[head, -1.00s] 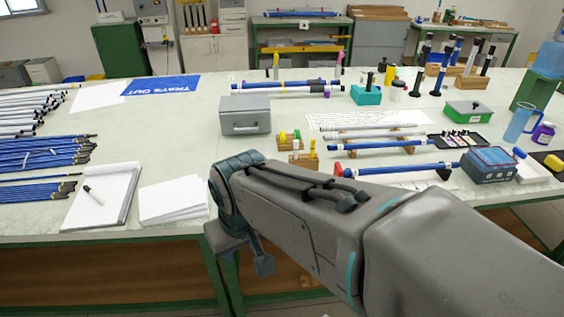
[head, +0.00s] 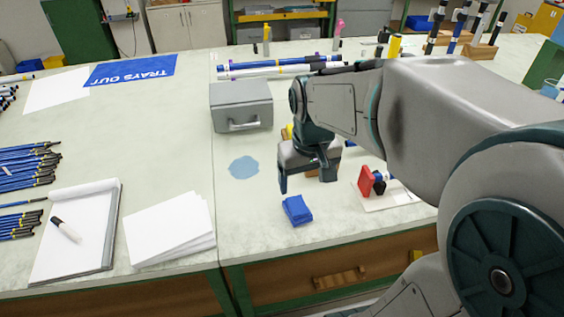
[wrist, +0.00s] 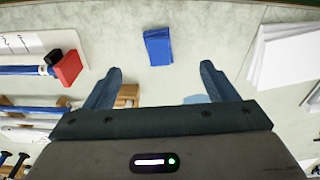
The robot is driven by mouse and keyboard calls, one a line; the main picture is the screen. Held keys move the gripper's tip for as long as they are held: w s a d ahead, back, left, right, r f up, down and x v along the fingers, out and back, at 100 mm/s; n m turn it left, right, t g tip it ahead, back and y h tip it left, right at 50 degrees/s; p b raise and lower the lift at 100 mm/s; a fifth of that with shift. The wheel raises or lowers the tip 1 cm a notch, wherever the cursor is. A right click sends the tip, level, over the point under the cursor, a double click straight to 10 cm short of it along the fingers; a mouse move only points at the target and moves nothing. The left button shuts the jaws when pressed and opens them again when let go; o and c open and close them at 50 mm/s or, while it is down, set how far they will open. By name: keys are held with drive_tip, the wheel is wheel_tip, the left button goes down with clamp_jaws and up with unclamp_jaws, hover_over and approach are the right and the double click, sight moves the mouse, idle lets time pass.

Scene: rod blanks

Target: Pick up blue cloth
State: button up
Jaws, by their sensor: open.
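The blue cloth (head: 297,209) lies folded in a small block on the pale tabletop, near the front edge. In the wrist view the cloth (wrist: 157,46) shows whole, beyond the fingertips and roughly centred between them. My gripper (head: 306,181) is open and empty, pointing down just behind the cloth in the head view and apart from it. The wrist view shows its two fingers spread wide (wrist: 160,70).
A flat light-blue patch (head: 243,167) lies left of my gripper. White paper sheets (head: 170,229) lie further left. A red block on a blue rod (head: 366,182) sits to the right. A grey box (head: 241,106) stands behind. Bare tabletop surrounds the cloth.

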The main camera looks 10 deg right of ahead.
drive_tip(key=g+b, duration=0.1)
hover_over(297, 205)
wheel_tip(297, 205, down, 3)
drive_tip(key=shift+n, duration=0.5)
wheel_tip(297, 205, down, 9)
drive_tip(key=shift+w+d+r+b, duration=0.1)
drive_tip(key=shift+w+r+b, duration=0.1)
drive_tip(key=shift+b, duration=0.1)
drive_tip(key=shift+s+f, duration=0.2)
drive_tip(key=shift+f, duration=2.6)
drive_tip(key=c, duration=1.1)
